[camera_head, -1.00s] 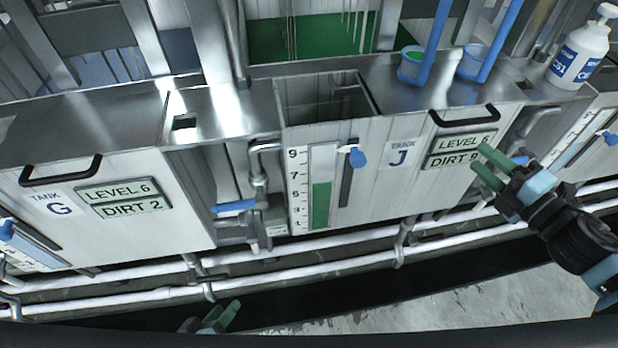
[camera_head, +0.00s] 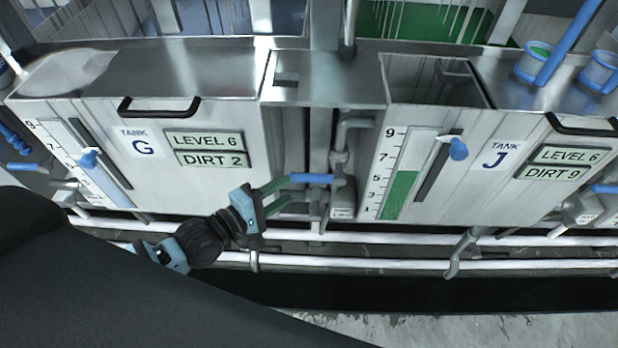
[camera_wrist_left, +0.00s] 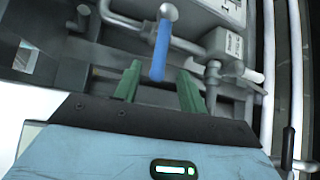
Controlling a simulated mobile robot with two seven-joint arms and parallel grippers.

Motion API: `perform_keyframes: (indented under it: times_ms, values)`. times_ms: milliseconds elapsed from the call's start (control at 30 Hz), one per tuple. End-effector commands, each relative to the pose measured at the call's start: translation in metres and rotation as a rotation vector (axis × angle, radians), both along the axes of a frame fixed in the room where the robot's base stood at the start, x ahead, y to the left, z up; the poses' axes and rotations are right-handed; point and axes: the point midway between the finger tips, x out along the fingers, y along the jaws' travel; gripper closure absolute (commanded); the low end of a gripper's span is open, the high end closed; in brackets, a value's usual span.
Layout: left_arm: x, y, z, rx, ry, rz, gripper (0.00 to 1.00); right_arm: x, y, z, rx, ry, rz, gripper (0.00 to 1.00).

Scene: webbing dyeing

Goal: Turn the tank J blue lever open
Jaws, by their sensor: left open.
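The tank J panel (camera_head: 455,160) is right of centre in the head view. The blue lever (camera_head: 312,179) lies level on the pipe valve just left of it, in the gap beside tank G. My left gripper (camera_head: 291,188) is open at the lever's left end, with its green fingers pointing right. In the left wrist view the lever (camera_wrist_left: 161,50) reaches down between the two open green fingertips (camera_wrist_left: 158,76). I cannot tell if they touch it; the fingers are not closed on it. My right gripper is out of view.
The tank G panel (camera_head: 190,150) with its black handle (camera_head: 158,108) is left of the valve. White pipes (camera_head: 370,263) run along the tank fronts below the lever. A grey valve box (camera_head: 343,198) sits right beside it. A blue gauge knob (camera_head: 458,149) is on tank J.

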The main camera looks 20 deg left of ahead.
Motion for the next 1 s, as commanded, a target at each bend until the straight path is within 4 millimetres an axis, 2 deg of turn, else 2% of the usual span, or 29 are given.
perform_keyframes:
  times_ms: [267, 700, 1000]
  values:
    - [0.009, -0.005, -0.001, -0.001, -0.002, 0.001, 0.59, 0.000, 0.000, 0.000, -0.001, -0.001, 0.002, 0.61]
    - [0.058, -0.033, -0.009, 0.003, -0.001, 0.000, 0.59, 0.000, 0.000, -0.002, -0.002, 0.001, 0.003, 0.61]
    - [0.067, -0.038, -0.011, 0.002, 0.000, 0.000, 0.59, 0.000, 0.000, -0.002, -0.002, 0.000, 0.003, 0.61]
